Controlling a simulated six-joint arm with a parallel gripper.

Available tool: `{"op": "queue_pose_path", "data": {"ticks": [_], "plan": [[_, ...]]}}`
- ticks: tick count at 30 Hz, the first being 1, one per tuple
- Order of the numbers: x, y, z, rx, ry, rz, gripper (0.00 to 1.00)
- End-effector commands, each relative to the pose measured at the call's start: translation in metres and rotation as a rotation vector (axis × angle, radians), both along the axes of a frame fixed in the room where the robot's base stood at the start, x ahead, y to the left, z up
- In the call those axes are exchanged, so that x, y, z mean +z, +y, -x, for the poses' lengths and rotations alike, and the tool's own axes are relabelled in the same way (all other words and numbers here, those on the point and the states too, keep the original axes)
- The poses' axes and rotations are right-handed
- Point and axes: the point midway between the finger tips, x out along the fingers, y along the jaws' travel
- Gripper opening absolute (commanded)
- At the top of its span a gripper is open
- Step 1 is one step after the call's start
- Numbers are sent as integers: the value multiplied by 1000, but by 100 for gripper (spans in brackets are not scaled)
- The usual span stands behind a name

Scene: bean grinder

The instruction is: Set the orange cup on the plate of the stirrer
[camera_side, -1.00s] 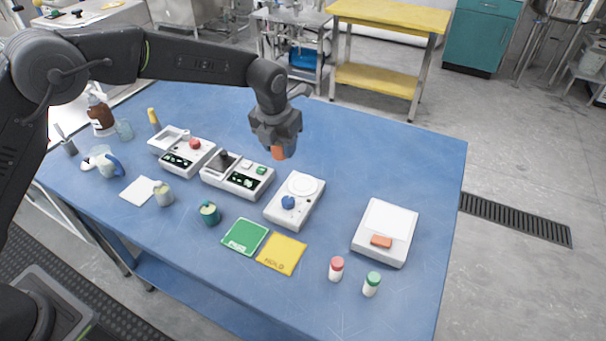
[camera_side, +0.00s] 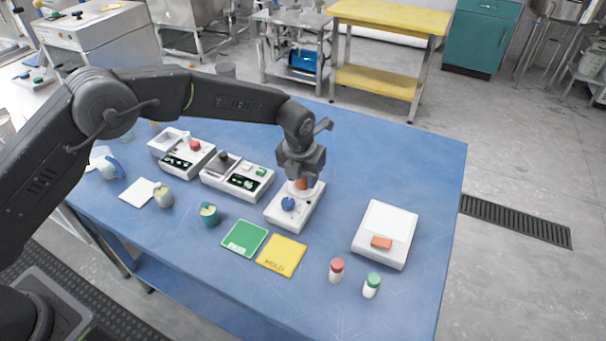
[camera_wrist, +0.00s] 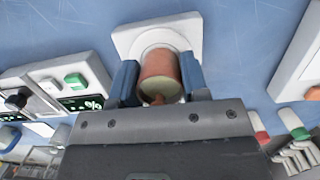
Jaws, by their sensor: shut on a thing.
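The orange cup (camera_side: 302,183) is between the fingers of my gripper (camera_side: 301,180), which is shut on it. In the wrist view the cup (camera_wrist: 160,75) shows between the two blue-grey fingers (camera_wrist: 159,82), with pale contents inside. The stirrer (camera_side: 282,216) is a white device with a blue knob (camera_side: 288,204) on its front. Its round plate (camera_wrist: 157,38) shows partly behind the cup in the wrist view. The cup is at the plate; I cannot tell whether its base touches. In the side view my gripper and the cup hide most of the plate.
Left of the stirrer stand two devices with dark panels (camera_side: 237,176) (camera_side: 182,153). A white scale (camera_side: 387,222) with an orange block is to the right. Green (camera_side: 245,238) and yellow (camera_side: 281,255) cards, a teal cup (camera_side: 209,215) and two capped jars (camera_side: 336,270) (camera_side: 371,285) are in front.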

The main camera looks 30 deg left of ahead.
Motion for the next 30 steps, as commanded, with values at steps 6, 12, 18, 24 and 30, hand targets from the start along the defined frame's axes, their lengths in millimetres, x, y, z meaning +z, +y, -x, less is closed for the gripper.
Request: {"op": "queue_pose_path", "data": {"ticks": [6,12,18,24,30], "plan": [[-3,0,0,0,0,0,50],[-3,0,0,0,0,0,67],[-2,0,0,0,0,0,67],[15,0,1,0,-3,2,67],[56,0,7,0,-4,3,67]]}}
